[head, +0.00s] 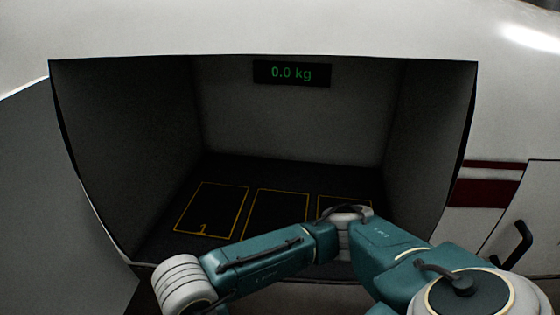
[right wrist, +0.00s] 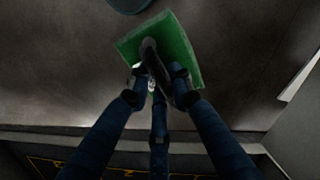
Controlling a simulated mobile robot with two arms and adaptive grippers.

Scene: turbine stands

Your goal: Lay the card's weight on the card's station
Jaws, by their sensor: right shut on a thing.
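A green block-shaped weight (right wrist: 178,48) with a dark handle shows at the top middle of the right wrist view. My right gripper (right wrist: 156,82) is shut on its handle, with the fingers around it. The weight and this gripper do not show in the head view, where my right arm crosses the front of the bay. Yellow-outlined stations lie on the bay floor: the left one (head: 213,209) is marked 1, the middle one (head: 275,213) is partly covered by my arm, and the right one (head: 330,201) is mostly hidden. No card is visible. My left gripper is not in view.
The bay has side walls, a back wall (head: 290,125) and a display (head: 291,73) reading 0.0 kg. The visible station floor is bare. A panel with a black handle (head: 508,246) is at the right. A dark rounded thing (right wrist: 127,4) shows at the wrist view's top edge.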

